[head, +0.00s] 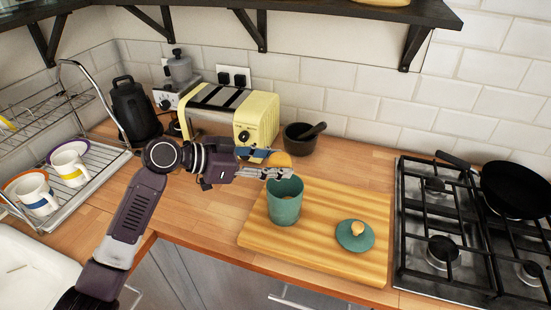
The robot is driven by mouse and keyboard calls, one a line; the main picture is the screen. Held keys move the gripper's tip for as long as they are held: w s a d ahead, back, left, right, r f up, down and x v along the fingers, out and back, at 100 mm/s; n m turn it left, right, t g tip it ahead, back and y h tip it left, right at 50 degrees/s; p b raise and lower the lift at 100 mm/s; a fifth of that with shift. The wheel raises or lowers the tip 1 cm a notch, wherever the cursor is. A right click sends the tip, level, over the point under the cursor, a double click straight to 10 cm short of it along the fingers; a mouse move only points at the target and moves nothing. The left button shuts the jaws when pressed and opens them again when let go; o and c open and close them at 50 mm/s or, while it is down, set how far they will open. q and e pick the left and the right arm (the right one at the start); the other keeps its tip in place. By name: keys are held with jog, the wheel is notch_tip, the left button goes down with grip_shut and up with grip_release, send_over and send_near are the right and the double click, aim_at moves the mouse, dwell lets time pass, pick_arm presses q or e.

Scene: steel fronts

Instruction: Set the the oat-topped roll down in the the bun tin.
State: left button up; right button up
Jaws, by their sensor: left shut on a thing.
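My left gripper (272,163) reaches in from the left and is shut on a small golden-brown roll (280,159). The roll is partly covered by the fingers, and its topping is too small to make out. The teal round canister (285,206), which looks to be the bun tin, stands upright and open on the wooden board. The roll and fingertips show just above its far rim in the picture; the exact height gap cannot be told. My right gripper is not in view.
A gas hob (440,220) with a black pan (515,188) is at right. A dish rack (95,165) with mugs is at left.

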pick_arm(q)
jog(key=shift+f, duration=0.2)
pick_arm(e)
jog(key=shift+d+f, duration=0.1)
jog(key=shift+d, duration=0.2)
pick_arm(q)
jog(key=o, duration=0.9)
jog(key=shift+o, duration=0.2)
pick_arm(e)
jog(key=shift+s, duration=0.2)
pick_arm(q)
jog(key=v, duration=1.2)
